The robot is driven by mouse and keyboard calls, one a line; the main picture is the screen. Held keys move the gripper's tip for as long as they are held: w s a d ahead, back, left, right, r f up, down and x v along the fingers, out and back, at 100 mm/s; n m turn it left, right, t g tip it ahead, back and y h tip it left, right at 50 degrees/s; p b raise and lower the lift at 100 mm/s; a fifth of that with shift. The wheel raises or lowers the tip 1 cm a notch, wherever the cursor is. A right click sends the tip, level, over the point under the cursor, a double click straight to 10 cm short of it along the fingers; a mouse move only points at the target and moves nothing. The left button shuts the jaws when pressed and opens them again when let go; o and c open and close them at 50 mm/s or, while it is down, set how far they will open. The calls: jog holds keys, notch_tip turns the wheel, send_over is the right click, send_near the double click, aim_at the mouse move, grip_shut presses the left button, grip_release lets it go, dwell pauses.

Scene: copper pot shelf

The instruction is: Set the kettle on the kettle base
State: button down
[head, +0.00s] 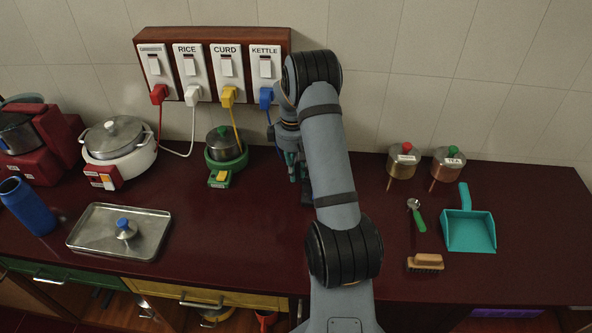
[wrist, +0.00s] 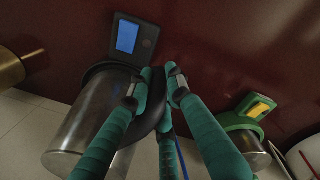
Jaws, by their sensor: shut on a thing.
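The kettle is a steel cylinder (wrist: 85,125) in the wrist view, with a dark curved handle (wrist: 153,118). My gripper (wrist: 160,82) has its teal fingers around this handle and is shut on it. The kettle base (wrist: 146,33) is black with a lit blue display. The kettle's lower end is at the base's round dark part; I cannot tell whether it rests fully on it. In the head view my gripper (head: 297,167) is partly hidden by my arm, which also hides the kettle and base.
The green curd cooker (head: 226,146) stands left of my gripper. A blue cord runs from the kettle plug (head: 266,95). The front middle counter is clear.

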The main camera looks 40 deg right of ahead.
jog(key=c, duration=1.6)
grip_release()
jog(key=shift+o, duration=0.3)
jog(key=shift+s+a, duration=0.1)
jog(key=shift+s, duration=0.05)
jog(key=r, duration=1.2)
jog(key=shift+a, duration=0.25)
jog(key=f, duration=1.2)
jog(key=shift+d, duration=0.3)
jog(key=shift+r, duration=0.15)
